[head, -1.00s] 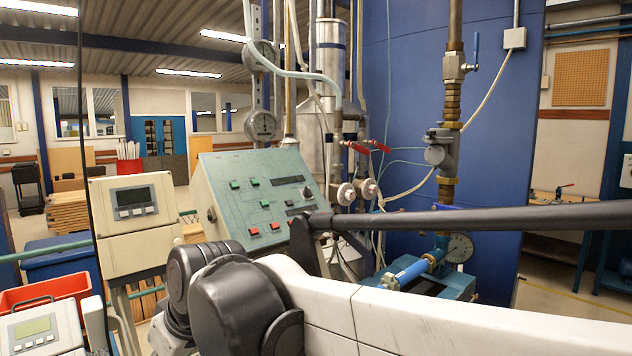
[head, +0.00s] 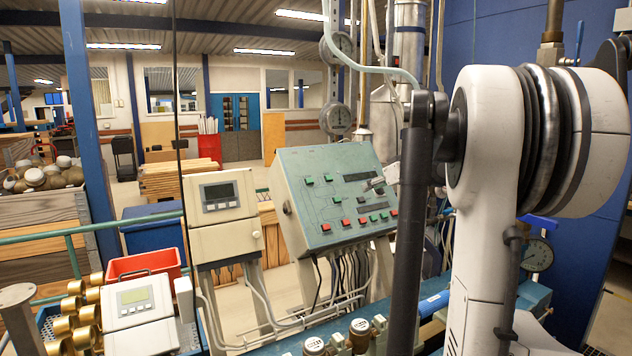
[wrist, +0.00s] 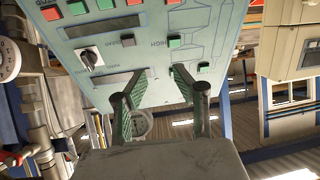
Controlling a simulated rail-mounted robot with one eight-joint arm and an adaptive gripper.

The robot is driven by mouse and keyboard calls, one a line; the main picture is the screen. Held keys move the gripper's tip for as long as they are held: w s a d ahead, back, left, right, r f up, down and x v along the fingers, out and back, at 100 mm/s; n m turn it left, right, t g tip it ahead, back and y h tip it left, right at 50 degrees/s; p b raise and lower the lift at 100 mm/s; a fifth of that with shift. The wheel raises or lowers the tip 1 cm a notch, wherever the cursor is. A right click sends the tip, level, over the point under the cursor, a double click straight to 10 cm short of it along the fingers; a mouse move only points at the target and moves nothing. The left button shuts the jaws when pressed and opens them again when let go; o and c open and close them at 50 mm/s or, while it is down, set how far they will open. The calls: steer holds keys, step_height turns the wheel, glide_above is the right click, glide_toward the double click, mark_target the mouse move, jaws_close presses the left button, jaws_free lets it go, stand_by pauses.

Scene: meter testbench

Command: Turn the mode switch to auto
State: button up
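The mode switch (wrist: 90,58) is a dark rotary knob on a white plate, on the sloped teal control panel (wrist: 112,70) in the wrist view. It is left of my gripper (wrist: 163,72) there, and the panel lettering is upside down. My gripper is open and empty, with a gap between its two green-padded fingers. The fingertips point at the panel, apart from the knob. The head view shows the control panel (head: 300,205) left of my arm, which hides part of its right side; my gripper's fingers cannot be made out there. The knob's setting is unreadable.
Several red, green and dark buttons surround the switch. A white meter cabinet (head: 222,215) stands left of the panel. A red crate (head: 145,264) and a second meter (head: 138,308) are in front. Pipes and a gauge (head: 538,254) are on the right.

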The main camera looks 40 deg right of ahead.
steer(key=m+t+h, duration=0.1)
steer(key=h, duration=0.1)
glide_toward(381, 189)
steer(key=p+x, duration=0.1)
steer(key=x, duration=0.2)
steer(key=p+x, duration=0.1)
steer(key=x, duration=0.1)
steer(key=r+p+x, duration=0.1)
steer(key=x, duration=0.2)
steer(key=shift+w+d, duration=0.4)
steer(key=shift+w, duration=0.05)
jaws_close()
